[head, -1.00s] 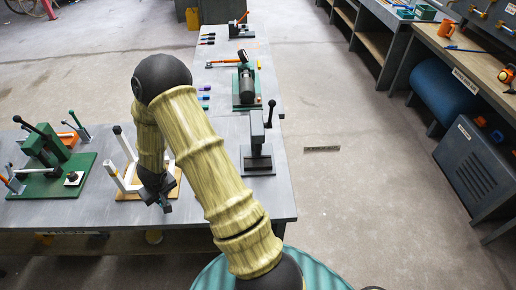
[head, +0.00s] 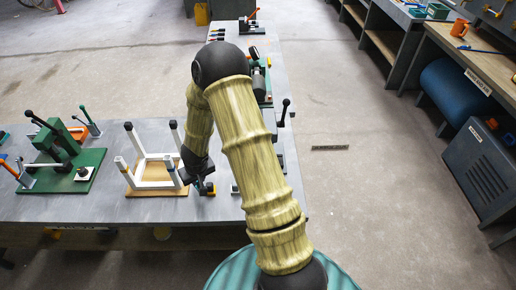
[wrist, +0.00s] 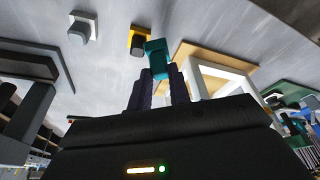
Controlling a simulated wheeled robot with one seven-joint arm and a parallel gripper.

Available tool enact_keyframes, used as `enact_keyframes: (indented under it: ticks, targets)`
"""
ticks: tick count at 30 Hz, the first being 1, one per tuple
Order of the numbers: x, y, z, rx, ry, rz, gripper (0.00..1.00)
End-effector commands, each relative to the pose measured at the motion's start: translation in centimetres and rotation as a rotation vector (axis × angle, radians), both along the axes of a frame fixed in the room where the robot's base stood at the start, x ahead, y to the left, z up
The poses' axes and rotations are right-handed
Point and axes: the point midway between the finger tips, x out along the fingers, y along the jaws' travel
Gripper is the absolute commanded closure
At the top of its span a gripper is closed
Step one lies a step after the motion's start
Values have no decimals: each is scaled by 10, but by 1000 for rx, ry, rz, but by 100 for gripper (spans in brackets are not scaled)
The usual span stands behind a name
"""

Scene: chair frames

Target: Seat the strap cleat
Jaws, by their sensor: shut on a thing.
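My gripper (wrist: 157,88) is shut on a teal, bent piece (wrist: 157,58), which I take to be the strap cleat. The piece sticks out past the fingertips. In the head view my gripper (head: 204,188) hangs over the grey table, just right of the white chair frame (head: 152,184). My gripper hides most of the piece in the head view.
A yellow-orange block with a dark peg (wrist: 138,41) lies just beyond the held piece. A pale block with a dark knob (wrist: 82,30) is further left. A green-based press (head: 60,165) stands left on the table.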

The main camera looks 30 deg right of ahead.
Motion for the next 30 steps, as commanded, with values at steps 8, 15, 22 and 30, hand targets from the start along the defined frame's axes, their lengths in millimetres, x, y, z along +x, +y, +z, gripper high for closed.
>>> enact_keyframes:
  ticks: [8, 15, 22, 30]
  targets:
    - [0, 0, 1, 0, -3, 0, 100]
    - [3, 1, 1, 2, -42, 2, 100]
    - [3, 1, 1, 2, -91, 3, 100]
    - [2, 0, 1, 4, -126, 1, 100]
